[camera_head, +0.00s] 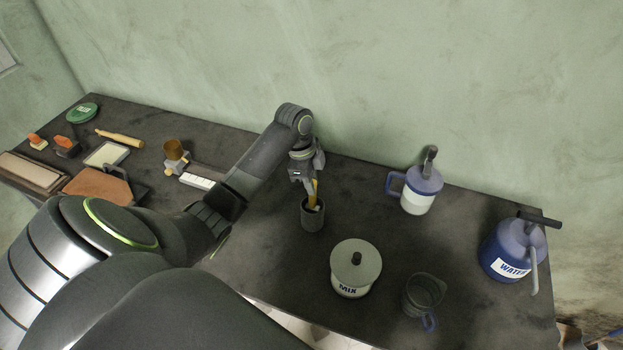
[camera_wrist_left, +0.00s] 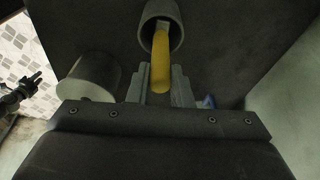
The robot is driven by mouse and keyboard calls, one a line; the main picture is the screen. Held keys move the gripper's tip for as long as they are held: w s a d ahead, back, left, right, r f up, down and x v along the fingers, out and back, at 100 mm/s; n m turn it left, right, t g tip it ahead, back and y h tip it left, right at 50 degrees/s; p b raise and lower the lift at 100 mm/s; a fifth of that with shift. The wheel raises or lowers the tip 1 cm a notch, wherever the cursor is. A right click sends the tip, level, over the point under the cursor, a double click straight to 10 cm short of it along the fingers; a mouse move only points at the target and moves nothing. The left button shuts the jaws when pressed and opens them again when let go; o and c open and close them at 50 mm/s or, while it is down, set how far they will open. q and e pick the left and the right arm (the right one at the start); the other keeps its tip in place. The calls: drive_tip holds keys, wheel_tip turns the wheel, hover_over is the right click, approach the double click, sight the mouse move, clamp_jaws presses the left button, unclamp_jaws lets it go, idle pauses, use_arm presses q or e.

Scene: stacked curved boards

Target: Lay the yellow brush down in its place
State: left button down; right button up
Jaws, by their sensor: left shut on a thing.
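The yellow brush (camera_head: 313,190) stands in a dark grey cup (camera_head: 312,216) near the middle of the table in the head view. Its lower part is hidden inside the cup. My left gripper (camera_head: 308,178) points down above the cup and is shut on the brush's upper handle. In the left wrist view the brush's yellow handle (camera_wrist_left: 161,62) runs from between the fingers (camera_wrist_left: 160,88) into the cup (camera_wrist_left: 176,14). My right gripper is not seen in the head view.
A lidded pot marked MIX (camera_head: 354,268), a glass jug (camera_head: 424,294), a blue-handled mug (camera_head: 416,190) and a blue WATER can (camera_head: 511,250) stand to the right. Boards, a brown block (camera_head: 98,188) and small tools lie at left. Dark table (camera_head: 265,265) is bare near the cup.

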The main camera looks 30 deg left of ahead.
use_arm(q)
drive_tip(key=shift+f+b, duration=0.3)
drive_tip(key=shift+f, duration=0.3)
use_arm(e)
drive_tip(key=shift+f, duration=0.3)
use_arm(q)
drive_tip(key=c, duration=1.2)
unclamp_jaws()
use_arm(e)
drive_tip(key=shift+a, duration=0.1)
